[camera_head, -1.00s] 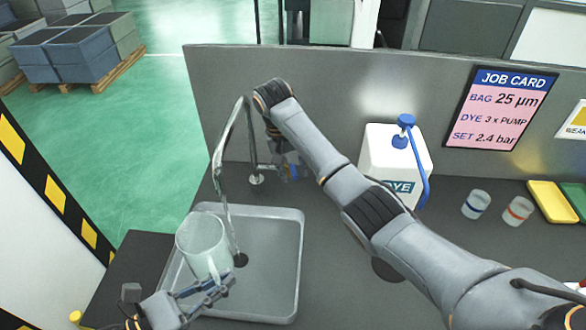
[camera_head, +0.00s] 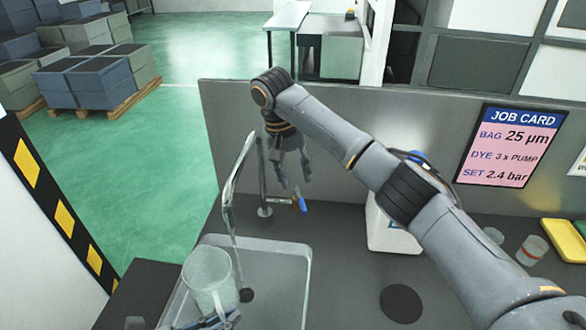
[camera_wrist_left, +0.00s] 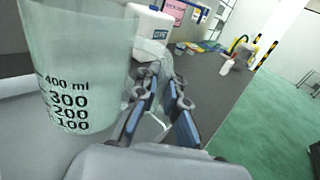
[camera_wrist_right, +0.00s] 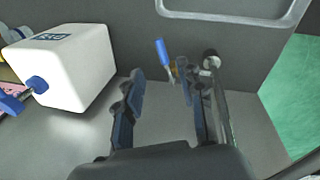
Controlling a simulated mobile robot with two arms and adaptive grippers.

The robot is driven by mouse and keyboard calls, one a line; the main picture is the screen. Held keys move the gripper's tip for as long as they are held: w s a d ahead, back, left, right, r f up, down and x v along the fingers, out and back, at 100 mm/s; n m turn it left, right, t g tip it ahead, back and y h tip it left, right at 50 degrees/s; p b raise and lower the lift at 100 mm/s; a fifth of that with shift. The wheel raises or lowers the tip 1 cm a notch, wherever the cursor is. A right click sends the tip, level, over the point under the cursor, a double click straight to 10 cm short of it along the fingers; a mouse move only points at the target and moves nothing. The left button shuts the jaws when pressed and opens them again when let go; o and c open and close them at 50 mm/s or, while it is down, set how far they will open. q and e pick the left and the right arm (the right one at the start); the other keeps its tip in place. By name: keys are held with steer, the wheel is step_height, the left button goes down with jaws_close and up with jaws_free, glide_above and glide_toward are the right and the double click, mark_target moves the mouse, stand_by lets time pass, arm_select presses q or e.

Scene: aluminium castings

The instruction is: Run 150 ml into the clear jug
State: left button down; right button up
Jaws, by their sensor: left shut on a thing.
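The clear jug (camera_head: 208,277) stands upright in the sink basin, under the tap's spout. Its printed scale shows in the left wrist view (camera_wrist_left: 85,75); I cannot make out a water level. My left gripper (camera_head: 218,320) is shut on the jug's handle, partly cut off by the bottom edge. The steel tap (camera_head: 229,195) arches over the basin. Its blue lever (camera_head: 302,204) sticks out to the right of the tap base and also shows in the right wrist view (camera_wrist_right: 162,52). My right gripper (camera_head: 292,172) is open and empty above the lever, apart from it.
A white dye container (camera_head: 385,232) stands right of the tap, partly behind my right arm. Small cups (camera_head: 532,250) and a yellow tray (camera_head: 563,241) are farther right. A grey panel (camera_head: 400,130) with a job card (camera_head: 511,146) rises behind the counter.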

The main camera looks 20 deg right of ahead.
mark_target(233, 288)
steer(key=shift+a+r, duration=0.15)
steer(key=shift+r, duration=0.7)
arm_select(q)
steer(key=w+d, duration=0.1)
steer(key=w, duration=0.1)
steer(key=w+d, duration=0.3)
steer(key=w, duration=0.2)
steer(key=shift+d, duration=0.4)
steer(key=shift+s+a, duration=0.1)
steer(key=shift+s, duration=0.1)
steer(key=shift+w, duration=0.1)
stand_by(1.4)
